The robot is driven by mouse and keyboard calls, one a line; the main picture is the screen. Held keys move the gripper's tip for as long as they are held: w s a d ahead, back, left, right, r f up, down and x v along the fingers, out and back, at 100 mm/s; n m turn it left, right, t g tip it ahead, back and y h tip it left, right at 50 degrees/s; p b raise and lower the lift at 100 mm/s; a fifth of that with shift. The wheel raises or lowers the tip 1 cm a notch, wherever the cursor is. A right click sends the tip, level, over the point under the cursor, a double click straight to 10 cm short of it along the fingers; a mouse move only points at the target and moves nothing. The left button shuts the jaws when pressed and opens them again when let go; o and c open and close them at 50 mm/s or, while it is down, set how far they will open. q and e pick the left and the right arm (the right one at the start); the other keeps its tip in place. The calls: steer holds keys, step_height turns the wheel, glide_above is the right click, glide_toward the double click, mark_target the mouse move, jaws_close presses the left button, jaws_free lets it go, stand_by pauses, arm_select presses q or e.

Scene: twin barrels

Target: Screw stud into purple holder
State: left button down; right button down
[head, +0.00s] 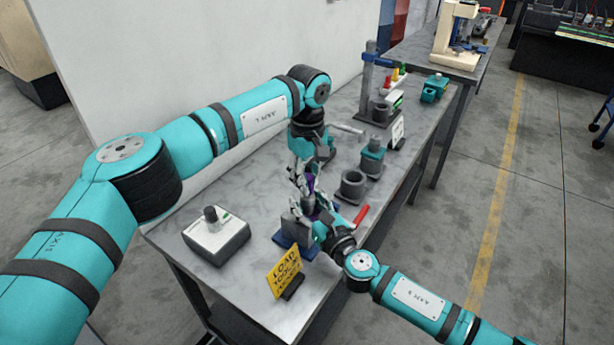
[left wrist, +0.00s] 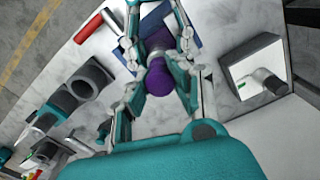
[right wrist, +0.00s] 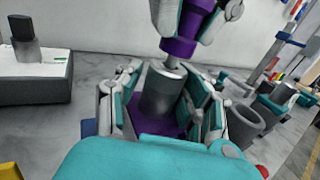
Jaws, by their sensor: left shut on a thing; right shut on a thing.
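The stud, with a purple body and a short grey lower end, shows in the right wrist view (right wrist: 180,46). My left gripper (right wrist: 197,18) is shut on it from above; its purple end also shows in the left wrist view (left wrist: 158,80). The stud stands nearly upright over the holder, a grey barrel (right wrist: 161,92) with a purple base (right wrist: 162,124). Its grey end meets the barrel's top; how deep it sits is hidden. My right gripper (head: 318,220) is shut around the barrel from the side. In the head view the fingers hide most of both parts.
A grey box with a knob (head: 216,238) and a yellow sign (head: 285,270) stand near the table's front. Bare table lies between box and sign.

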arm_select(q)
steer(key=shift+f, duration=0.4)
steer(key=m, duration=1.3)
steer(key=shift+s, duration=0.1)
steer(key=c, duration=1.2)
jaws_free()
steer(key=shift+o, duration=0.2)
